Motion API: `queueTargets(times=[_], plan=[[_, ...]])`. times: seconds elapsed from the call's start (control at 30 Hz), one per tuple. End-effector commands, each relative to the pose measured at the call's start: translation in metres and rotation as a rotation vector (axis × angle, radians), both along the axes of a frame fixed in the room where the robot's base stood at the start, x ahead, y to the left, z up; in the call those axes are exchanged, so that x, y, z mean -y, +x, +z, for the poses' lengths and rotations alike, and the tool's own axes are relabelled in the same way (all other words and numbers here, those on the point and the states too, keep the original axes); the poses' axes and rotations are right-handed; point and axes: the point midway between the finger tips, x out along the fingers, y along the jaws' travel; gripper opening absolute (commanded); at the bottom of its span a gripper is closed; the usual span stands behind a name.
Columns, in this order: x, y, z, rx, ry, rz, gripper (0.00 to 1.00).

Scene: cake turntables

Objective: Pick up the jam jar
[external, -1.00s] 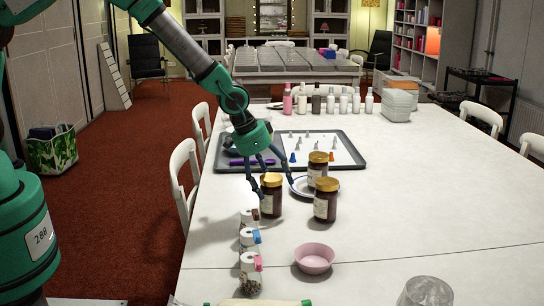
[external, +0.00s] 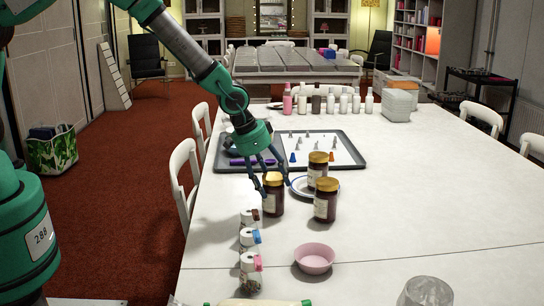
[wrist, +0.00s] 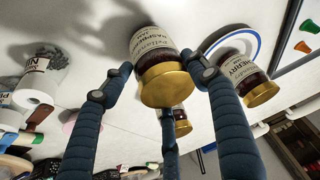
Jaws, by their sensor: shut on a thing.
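Three dark jam jars with gold lids stand close together on the white table in the external view: a left one (external: 273,205), a right one (external: 325,207) and a back one (external: 318,171). My gripper (external: 275,186) reaches down over the left jar and is shut on it. In the wrist view, the fingers (wrist: 153,82) press on either side of the held jar's gold lid (wrist: 167,84); its label reads raspberry. A cherry jar (wrist: 250,87) is beside the right finger. Another gold-lidded jar (wrist: 181,128) is partly hidden behind the third finger. I cannot tell whether the held jar is off the table.
A blue-rimmed plate (external: 300,187) is beside the back jar. A dark tray (external: 228,163) with piping tips lies behind. Several small sprinkle bottles (external: 250,240) and a pink bowl (external: 314,258) stand in front. The table's right side is mostly clear.

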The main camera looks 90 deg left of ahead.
Motion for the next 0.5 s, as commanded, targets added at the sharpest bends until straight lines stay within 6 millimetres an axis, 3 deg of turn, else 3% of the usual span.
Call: queueTargets(times=[0.27,0.43,0.5], plan=[[0.0,0.001,0.018,0.003,0.001,0.0,0.01],[0.0,0.002,0.041,0.005,0.001,0.0,0.01],[0.002,-0.01,0.039,0.001,0.0,0.0,0.01]])
